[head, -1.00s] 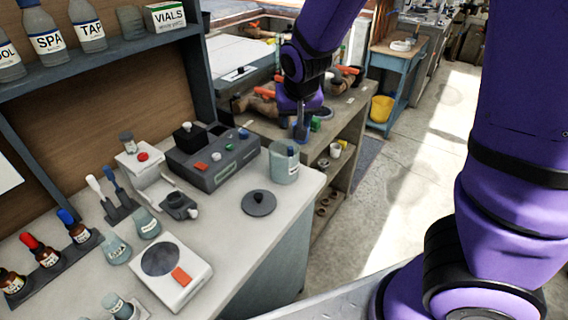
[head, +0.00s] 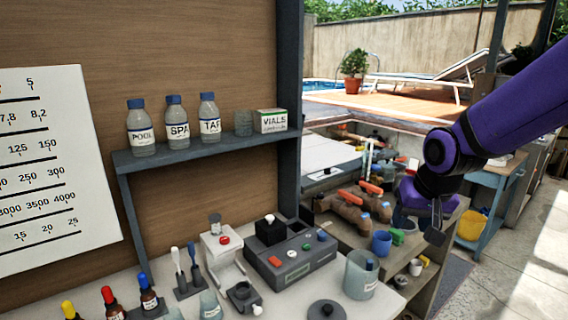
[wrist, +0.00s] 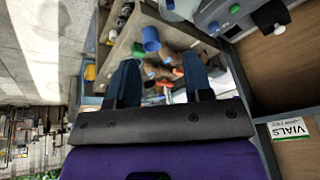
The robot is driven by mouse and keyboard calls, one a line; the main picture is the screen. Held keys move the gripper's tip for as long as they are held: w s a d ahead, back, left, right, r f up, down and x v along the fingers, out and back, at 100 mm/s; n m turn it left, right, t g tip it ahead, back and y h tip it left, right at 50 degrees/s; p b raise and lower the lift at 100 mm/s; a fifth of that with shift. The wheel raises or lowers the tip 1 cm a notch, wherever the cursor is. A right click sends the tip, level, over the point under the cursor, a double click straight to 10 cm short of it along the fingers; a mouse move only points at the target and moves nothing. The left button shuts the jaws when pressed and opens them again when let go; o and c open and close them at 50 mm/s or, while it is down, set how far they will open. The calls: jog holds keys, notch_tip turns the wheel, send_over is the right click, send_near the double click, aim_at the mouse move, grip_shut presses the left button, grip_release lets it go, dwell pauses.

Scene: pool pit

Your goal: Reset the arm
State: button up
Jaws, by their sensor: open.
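My arm is purple and reaches in from the right in the head view. My gripper (head: 437,222) hangs at its end, above the right side of the lab bench and in front of the side shelf. In the wrist view, my gripper (wrist: 160,76) shows two dark blue fingers spread apart with nothing between them.
A glass beaker (head: 361,275) and a grey test device (head: 290,258) stand on the bench left of my gripper. A wall shelf (head: 205,150) holds labelled bottles and a vials box (head: 272,121). A blue cart (head: 488,200) stands right; the floor there is clear.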

jog(key=s+d+r, duration=0.2)
jog(key=s+r, duration=0.3)
jog(key=s, duration=0.4)
jog(key=s+d+r+n+t, duration=0.1)
jog(key=s+d+r, duration=0.1)
jog(key=s+r, duration=0.4)
jog(key=s, duration=0.4)
jog(key=shift+r+n+h, duration=0.2)
jog(key=shift+n+h, duration=0.1)
